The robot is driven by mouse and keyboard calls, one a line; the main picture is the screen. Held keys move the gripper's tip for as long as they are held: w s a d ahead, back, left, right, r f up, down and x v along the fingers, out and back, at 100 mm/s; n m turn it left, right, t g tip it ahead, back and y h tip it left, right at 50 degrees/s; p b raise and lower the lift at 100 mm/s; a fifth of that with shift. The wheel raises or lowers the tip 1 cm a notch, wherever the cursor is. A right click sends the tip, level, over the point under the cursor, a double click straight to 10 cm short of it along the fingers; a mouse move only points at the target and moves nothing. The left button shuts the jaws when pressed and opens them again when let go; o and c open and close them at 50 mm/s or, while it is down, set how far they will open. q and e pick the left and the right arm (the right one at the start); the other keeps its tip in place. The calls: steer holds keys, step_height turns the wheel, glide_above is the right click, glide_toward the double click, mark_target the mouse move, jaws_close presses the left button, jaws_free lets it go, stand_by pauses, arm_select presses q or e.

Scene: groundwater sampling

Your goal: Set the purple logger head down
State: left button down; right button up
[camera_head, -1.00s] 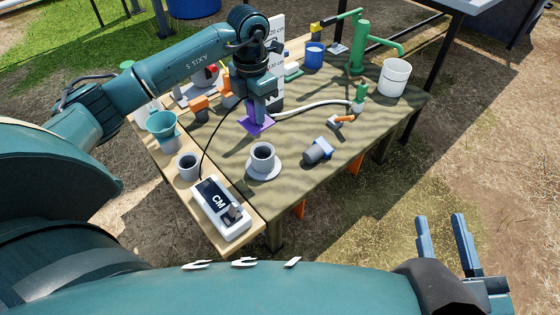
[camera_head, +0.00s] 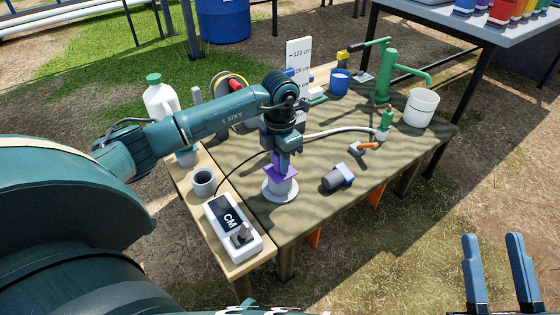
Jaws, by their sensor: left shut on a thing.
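The purple logger head (camera_head: 281,172) is at the top of the white-grey cylindrical stand (camera_head: 281,190), which has a round base plate on the wooden table. My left gripper (camera_head: 282,163) points down and is shut on the logger head, directly over the stand. The head looks level with the stand's top rim; I cannot tell whether it rests on it. The stand's opening is hidden by the head. My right gripper (camera_head: 497,272) is open and empty at the lower right, over the grass beside the table.
A grey cylinder with a blue cap (camera_head: 337,178) lies right of the stand. A white CM meter (camera_head: 233,227) and a grey cup (camera_head: 203,182) are at left. A valve with an orange handle (camera_head: 364,147), a white bucket (camera_head: 421,107) and a green pump (camera_head: 384,75) are farther back.

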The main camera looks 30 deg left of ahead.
arm_select(q)
steer(key=shift+f, duration=0.1)
steer(key=c, duration=1.2)
jaws_free()
